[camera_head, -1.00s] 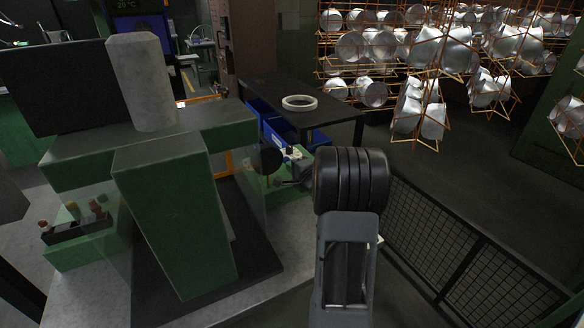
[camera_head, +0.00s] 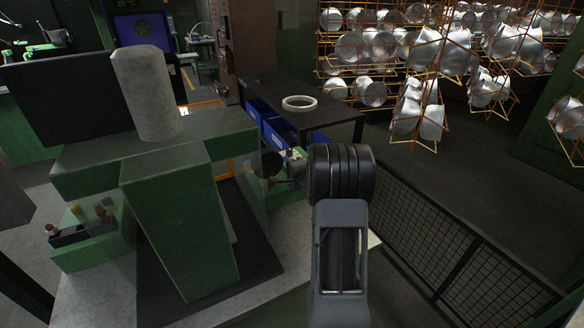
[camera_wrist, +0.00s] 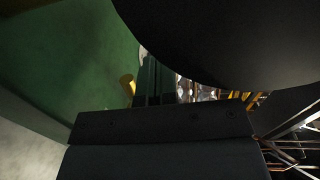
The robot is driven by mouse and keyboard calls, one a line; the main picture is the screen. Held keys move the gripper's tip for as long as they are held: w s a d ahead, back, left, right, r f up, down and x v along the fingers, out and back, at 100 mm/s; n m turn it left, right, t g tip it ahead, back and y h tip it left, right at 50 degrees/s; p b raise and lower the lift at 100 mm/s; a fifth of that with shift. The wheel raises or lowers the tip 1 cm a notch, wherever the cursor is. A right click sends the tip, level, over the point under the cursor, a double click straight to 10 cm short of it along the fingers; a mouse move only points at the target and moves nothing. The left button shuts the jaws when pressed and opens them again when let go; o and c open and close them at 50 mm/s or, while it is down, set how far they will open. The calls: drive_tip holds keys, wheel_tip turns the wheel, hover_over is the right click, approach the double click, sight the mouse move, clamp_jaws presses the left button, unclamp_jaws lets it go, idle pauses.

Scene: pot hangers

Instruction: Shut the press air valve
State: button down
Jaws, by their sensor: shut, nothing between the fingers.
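The green press (camera_head: 165,215) stands at left in the head view, with a pale cylinder on top. The press air valve cannot be made out for certain. A small yellow part (camera_wrist: 128,86) shows beside a green surface in the wrist view; I cannot tell whether it belongs to the valve. My gripper (camera_head: 283,182) is small and partly hidden beyond my black arm joint, at the press's right side. In the wrist view my gripper (camera_wrist: 158,75) is shut and empty, just right of the yellow part. Contact between them cannot be judged.
A black round disc (camera_head: 271,163) sits at the press's right side; a large dark round shape (camera_wrist: 240,35) fills the wrist view's upper right. A dark table (camera_head: 335,112) carries a white ring (camera_head: 299,103). A mesh fence (camera_head: 440,235) runs at right, with pot racks behind.

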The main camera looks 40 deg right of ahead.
drive_tip(key=shift+w+d+p, duration=0.2)
drive_tip(key=shift+w+p, duration=0.5)
drive_tip(key=shift+w, duration=0.45)
drive_tip(key=s+r, duration=0.1)
drive_tip(key=s, duration=1.2)
drive_tip(key=shift+s+a+r, duration=0.3)
drive_tip(key=shift+a+r, duration=0.05)
drive_tip(key=shift+a, duration=0.1)
